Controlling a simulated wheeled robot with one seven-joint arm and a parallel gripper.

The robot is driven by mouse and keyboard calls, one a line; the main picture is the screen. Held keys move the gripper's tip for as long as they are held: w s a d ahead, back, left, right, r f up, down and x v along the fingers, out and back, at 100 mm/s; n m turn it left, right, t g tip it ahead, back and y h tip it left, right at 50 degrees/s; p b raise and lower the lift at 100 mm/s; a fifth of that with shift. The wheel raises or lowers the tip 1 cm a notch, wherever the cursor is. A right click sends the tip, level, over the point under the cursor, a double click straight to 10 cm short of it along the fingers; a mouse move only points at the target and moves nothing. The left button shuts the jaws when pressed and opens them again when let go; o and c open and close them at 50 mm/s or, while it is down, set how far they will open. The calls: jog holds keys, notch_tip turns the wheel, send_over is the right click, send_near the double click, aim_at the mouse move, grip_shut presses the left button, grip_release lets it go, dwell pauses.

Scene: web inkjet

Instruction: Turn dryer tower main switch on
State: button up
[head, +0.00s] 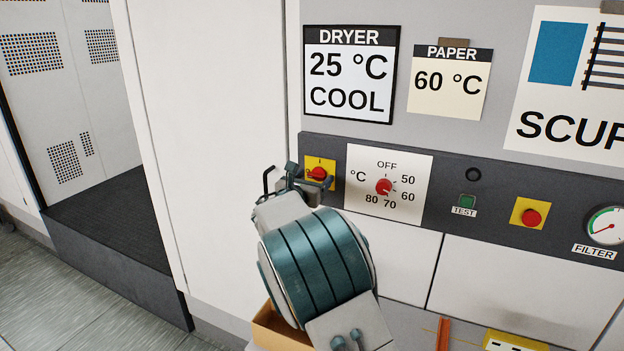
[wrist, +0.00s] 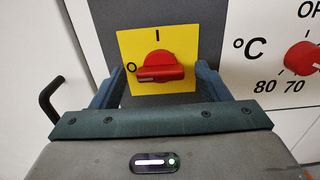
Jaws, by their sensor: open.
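The main switch is a red rotary handle (wrist: 160,70) on a yellow plate (wrist: 132,45), marked O at left and I at top. Its grip bar lies about level, with one end toward the O. In the head view the red handle (head: 318,173) shows at the left end of the dark control strip. My gripper (wrist: 157,82) is open, with one finger on each side of the handle. The fingers look apart from the handle in the wrist view; how far their tips are from the panel is hard to tell. In the head view my gripper (head: 306,180) partly covers the yellow plate.
Right of the switch is a red temperature dial (head: 384,187) on a white plate. Further right are a green TEST button (head: 467,202), a red button (head: 531,217) on yellow and a FILTER gauge (head: 606,226). A dryer display (head: 350,75) hangs above. A cardboard box (head: 272,334) lies below.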

jog(key=c, duration=1)
jog(key=shift+f+b, duration=0.1)
jog(key=shift+b, duration=0.4)
jog(key=shift+f+m+b, duration=0.15)
jog(key=shift+m+b, duration=0.45)
jog(key=shift+b, duration=0.3)
jog(key=m+b, duration=0.2)
jog(key=b, duration=0.2)
jog(key=shift+f+b, duration=0.2)
jog(key=shift+b, duration=0.1)
jog(key=shift+o, duration=0.2)
jog(key=m+b, duration=0.5)
jog(key=b, duration=0.3)
jog(key=shift+d+m+b, duration=0.1)
jog(key=shift+m+b, duration=0.2)
jog(key=m+b, duration=0.4)
jog(key=b, duration=0.1)
jog(key=shift+m+b, duration=0.3)
jog(key=m+b, duration=0.4)
jog(key=shift+r, duration=0.2)
jog(key=shift+c, duration=0.2)
jog(key=shift+s+r+m, duration=0.1)
jog(key=shift+m, duration=0.3)
